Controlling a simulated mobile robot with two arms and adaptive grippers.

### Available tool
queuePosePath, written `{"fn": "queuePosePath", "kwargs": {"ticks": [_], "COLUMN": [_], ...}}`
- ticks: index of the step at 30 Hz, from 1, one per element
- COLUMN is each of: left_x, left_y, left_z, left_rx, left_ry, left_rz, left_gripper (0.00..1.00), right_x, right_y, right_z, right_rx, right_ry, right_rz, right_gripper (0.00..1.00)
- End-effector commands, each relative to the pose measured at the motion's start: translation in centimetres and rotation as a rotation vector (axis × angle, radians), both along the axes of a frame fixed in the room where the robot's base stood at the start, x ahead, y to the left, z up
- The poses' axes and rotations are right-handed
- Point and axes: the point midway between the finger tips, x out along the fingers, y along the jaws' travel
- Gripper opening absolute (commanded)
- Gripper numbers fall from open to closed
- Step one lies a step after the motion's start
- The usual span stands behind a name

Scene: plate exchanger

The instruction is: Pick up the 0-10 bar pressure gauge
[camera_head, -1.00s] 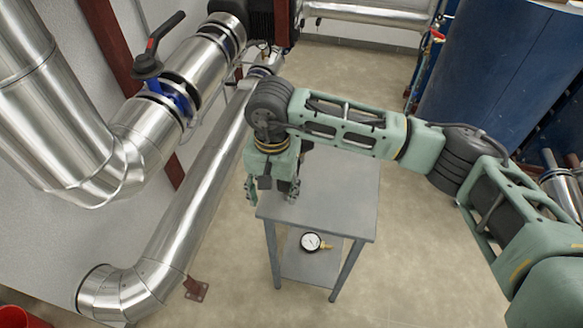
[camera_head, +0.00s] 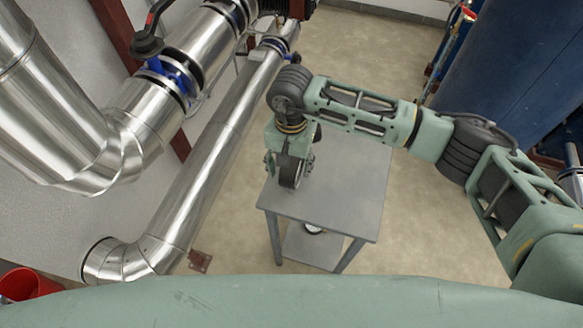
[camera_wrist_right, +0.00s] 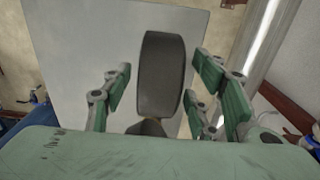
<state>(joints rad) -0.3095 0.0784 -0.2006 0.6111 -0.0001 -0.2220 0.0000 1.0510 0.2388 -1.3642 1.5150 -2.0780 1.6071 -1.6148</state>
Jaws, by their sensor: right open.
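My right gripper (camera_head: 289,172) is over the top of the small grey table (camera_head: 345,205). It is open. A dark, thick, round-edged body (camera_head: 291,173) is between its fingers, and it looks like a gauge seen edge-on. In the right wrist view this body (camera_wrist_right: 162,75) stands between the open finger pads with gaps on both sides, and its lower end goes behind my green gripper housing. Its dial and range do not show. A second gauge with a white dial (camera_head: 313,229) is on the table's lower shelf, mostly hidden by the tabletop. My left gripper is not in view.
A blue tank (camera_head: 500,75) stands at the upper right. A red bucket (camera_head: 38,284) is at the lower left. The right part of the tabletop is clear.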

Motion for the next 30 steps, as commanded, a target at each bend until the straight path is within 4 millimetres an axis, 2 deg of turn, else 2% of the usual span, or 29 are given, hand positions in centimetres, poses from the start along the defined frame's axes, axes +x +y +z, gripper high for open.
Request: {"fn": "queuePosePath", "kwargs": {"ticks": [1,6,12,15,30], "left_x": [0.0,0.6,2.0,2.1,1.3], "left_y": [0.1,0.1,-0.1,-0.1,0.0], "left_z": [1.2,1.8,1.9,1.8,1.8], "left_rx": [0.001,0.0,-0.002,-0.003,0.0], "left_ry": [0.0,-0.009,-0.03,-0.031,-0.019], "left_rz": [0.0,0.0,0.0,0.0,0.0], "left_gripper": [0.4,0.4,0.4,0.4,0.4], "right_x": [-0.2,-0.1,0.0,0.0,0.0], "right_y": [0.0,0.0,0.0,0.0,0.0], "right_z": [-0.3,-2.6,-3.2,-3.2,-3.1], "right_rx": [0.0,-0.001,0.0,0.0,0.0], "right_ry": [0.005,0.003,0.0,0.0,0.0], "right_rz": [-0.002,-0.003,-0.001,-0.001,-0.002], "right_gripper": [0.54,0.54,0.54,0.53,0.09]}}
